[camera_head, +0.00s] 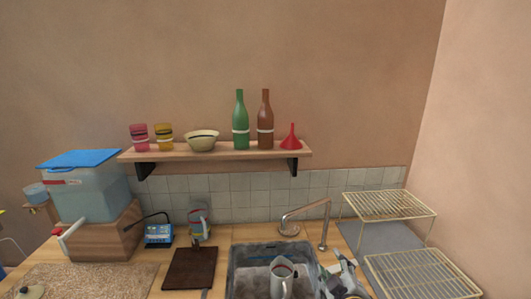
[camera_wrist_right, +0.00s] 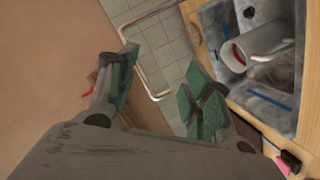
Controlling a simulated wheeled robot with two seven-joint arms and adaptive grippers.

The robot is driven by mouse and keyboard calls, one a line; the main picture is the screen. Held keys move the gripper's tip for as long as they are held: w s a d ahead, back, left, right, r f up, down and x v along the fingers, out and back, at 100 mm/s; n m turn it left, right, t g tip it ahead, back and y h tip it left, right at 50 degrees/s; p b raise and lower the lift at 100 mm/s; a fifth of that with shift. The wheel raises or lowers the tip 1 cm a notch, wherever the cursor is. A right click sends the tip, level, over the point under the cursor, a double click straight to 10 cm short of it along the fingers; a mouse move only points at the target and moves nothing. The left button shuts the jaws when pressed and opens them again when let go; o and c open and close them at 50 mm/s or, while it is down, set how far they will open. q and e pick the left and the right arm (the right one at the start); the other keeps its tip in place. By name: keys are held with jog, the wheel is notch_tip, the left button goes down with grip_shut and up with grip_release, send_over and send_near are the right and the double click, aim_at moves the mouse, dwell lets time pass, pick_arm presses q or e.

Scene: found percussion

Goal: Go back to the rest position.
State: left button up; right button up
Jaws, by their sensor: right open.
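My right gripper (camera_head: 343,278) is at the right edge of the sink, low in the head view. In the right wrist view, its two green-padded fingers (camera_wrist_right: 162,88) stand wide apart with nothing between them. My left gripper is not in view. A light jug (camera_head: 281,278) with a handle is in the grey sink (camera_head: 244,256), left of the right gripper and apart from it. The jug also shows in the right wrist view (camera_wrist_right: 255,48), inside the sink.
A tap (camera_head: 308,212) arches behind the sink. Wire racks (camera_head: 425,275) stand on the right. A wall shelf (camera_head: 215,151) carries cups, a bowl, two bottles and a red funnel. A dark board (camera_head: 190,268) and a blue-lidded tank (camera_head: 85,185) are on the left.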

jog(key=s+d+f+m+g, duration=0.1)
jog(key=s+f+m+g, duration=0.3)
jog(key=s+f+g, duration=0.5)
jog(key=s+d+f+m+g, duration=0.2)
jog(key=s+f+m+g, duration=0.15)
jog(key=s+f, duration=0.9)
jog(key=f, duration=1.3)
jog(key=s+f, duration=0.3)
jog(key=f, duration=1.2)
jog(key=s+d+f+g, duration=0.1)
jog(key=s+d+f, duration=0.1)
jog(key=s+f, duration=0.8)
jog(key=s+d+f, duration=0.2)
jog(key=s+f, duration=0.9)
jog(key=s, duration=0.1)
jog(key=shift+g+y+b, duration=0.3)
jog(key=shift+g+b, duration=0.05)
jog(key=shift+b, duration=0.05)
